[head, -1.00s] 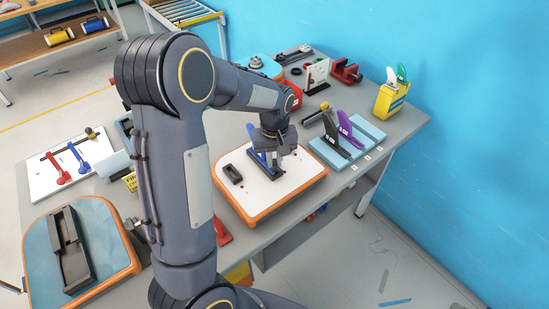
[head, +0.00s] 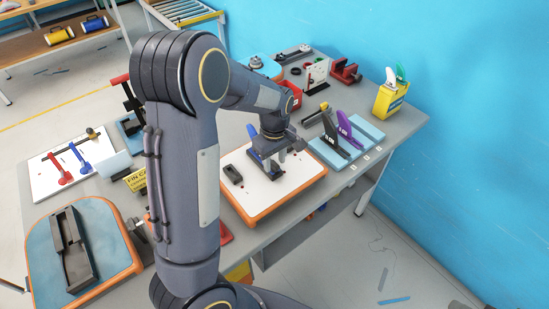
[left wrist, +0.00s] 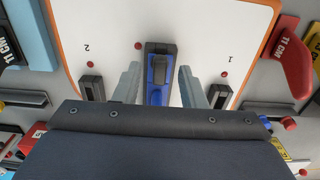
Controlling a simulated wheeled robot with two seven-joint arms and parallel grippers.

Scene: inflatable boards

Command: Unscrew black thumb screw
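The white board (head: 235,203) with an orange rim lies on the bench. A black fin box (left wrist: 150,48) with a blue fin (left wrist: 159,95) stands on it in the left wrist view. My right gripper is not in view.
A small black box (head: 232,174) lies on the board's left side. A light-blue rack (head: 330,155) holds a black fin and a purple fin (head: 347,133) to the right. A yellow container (head: 391,98) stands at the back right. A blue-topped board (head: 105,240) lies front left.

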